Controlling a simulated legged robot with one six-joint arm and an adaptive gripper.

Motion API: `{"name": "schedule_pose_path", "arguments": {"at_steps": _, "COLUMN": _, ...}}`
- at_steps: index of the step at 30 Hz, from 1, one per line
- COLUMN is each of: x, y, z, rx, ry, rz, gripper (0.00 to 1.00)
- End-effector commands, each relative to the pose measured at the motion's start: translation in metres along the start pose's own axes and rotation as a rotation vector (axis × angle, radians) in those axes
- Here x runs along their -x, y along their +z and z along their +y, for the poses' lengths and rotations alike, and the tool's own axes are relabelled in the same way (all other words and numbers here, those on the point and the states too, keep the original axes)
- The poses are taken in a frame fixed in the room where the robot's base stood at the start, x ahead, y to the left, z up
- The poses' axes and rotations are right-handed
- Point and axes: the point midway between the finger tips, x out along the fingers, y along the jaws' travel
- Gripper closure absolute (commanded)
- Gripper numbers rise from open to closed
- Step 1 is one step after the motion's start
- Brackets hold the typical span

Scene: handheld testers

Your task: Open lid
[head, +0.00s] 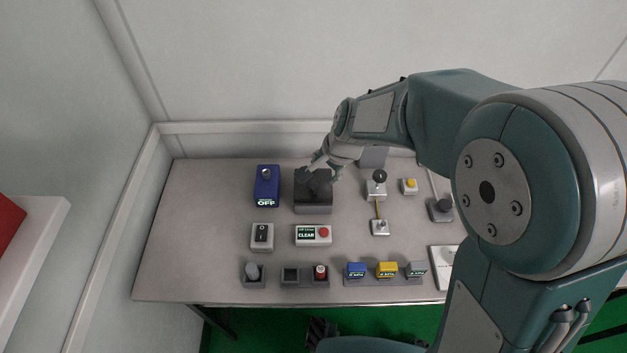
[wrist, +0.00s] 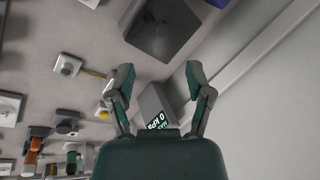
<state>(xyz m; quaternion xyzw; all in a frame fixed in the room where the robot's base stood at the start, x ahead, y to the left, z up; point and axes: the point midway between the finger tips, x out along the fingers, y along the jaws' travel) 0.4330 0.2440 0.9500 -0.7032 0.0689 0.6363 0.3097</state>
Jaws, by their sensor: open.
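A dark grey box (head: 313,209) with a black top stands at the back middle of the table. Its black top, which looks like the lid (head: 301,196), seems to lie flat and shut. My gripper (head: 314,174) is over the back part of the box in the head view and hides part of the top. In the wrist view the box (wrist: 164,30) is at the upper edge, beyond my fingertips. My gripper (wrist: 158,76) is open there, with nothing held between its fingers. I cannot tell whether a finger touches the lid.
A blue box (head: 267,186) marked OFF stands left of the dark box. A grey block with a display (wrist: 157,102) shows behind my fingers in the wrist view. A CLEAR button box (head: 313,236) and several switches stand in front. The back wall (head: 245,80) is close.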

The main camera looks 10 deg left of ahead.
Motion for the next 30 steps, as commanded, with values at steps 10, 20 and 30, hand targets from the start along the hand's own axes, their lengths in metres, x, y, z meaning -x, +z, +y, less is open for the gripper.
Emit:
{"name": "schedule_pose_path", "arguments": {"at_steps": 10, "x": -0.067, "y": 0.002, "z": -0.001, "rx": 0.002, "ry": 0.007, "rz": -0.001, "gripper": 0.34}}
{"name": "schedule_pose_path", "arguments": {"at_steps": 20, "x": -0.087, "y": 0.001, "z": -0.001, "rx": 0.001, "ry": 0.001, "rz": 0.002, "gripper": 0.34}}
{"name": "schedule_pose_path", "arguments": {"at_steps": 30, "x": -0.088, "y": 0.001, "z": -0.001, "rx": 0.002, "ry": 0.003, "rz": 0.002, "gripper": 1.0}}
